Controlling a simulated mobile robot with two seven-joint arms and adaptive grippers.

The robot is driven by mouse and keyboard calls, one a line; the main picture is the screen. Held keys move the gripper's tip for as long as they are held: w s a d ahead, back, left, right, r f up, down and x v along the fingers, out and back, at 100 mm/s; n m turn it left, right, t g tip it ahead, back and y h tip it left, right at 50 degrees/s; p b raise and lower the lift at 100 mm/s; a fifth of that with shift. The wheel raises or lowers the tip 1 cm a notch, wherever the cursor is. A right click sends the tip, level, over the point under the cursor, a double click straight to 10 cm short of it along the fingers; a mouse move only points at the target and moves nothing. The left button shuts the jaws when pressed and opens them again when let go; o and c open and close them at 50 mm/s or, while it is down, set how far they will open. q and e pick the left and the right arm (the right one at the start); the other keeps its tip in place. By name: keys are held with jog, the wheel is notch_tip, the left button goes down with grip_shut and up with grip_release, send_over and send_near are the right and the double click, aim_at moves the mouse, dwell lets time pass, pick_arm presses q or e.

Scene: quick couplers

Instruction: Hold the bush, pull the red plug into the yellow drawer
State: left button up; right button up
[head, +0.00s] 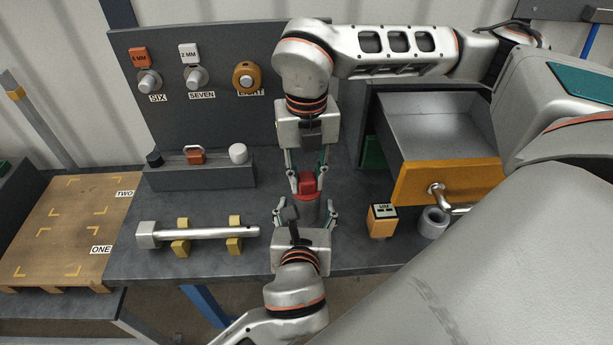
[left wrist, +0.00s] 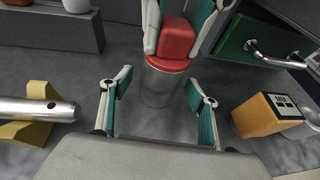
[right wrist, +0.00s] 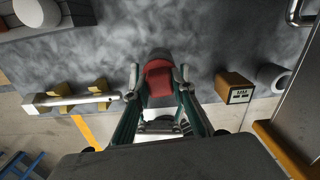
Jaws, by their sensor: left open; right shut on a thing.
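The red plug (head: 308,184) sits on top of the upright grey cylindrical bush (head: 307,212) on the dark bench. My right gripper (head: 308,178) comes from behind and is shut on the plug, which shows between its fingers in the right wrist view (right wrist: 158,80). My left gripper (head: 305,214) comes from the front and is open, its fingertips apart on either side of the bush. In the left wrist view the bush (left wrist: 160,88) stands just beyond and between these fingers. The yellow drawer (head: 447,183) is pulled open at the right and looks empty.
A yellow block labelled MM (head: 382,221) and a grey ring (head: 433,222) stand before the drawer. A metal bar (head: 200,233) lies on yellow supports at left. A grey block with knobs (head: 200,175) and an upright panel (head: 215,55) stand behind it. A wooden pallet (head: 60,230) is far left.

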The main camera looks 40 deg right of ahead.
pick_arm(q)
jog(key=shift+w+d, duration=0.1)
dwell(0.3)
jog(key=shift+x, duration=0.85)
jog(key=c, duration=1.6)
jog(key=shift+f, duration=0.1)
jog(key=shift+c, duration=0.2)
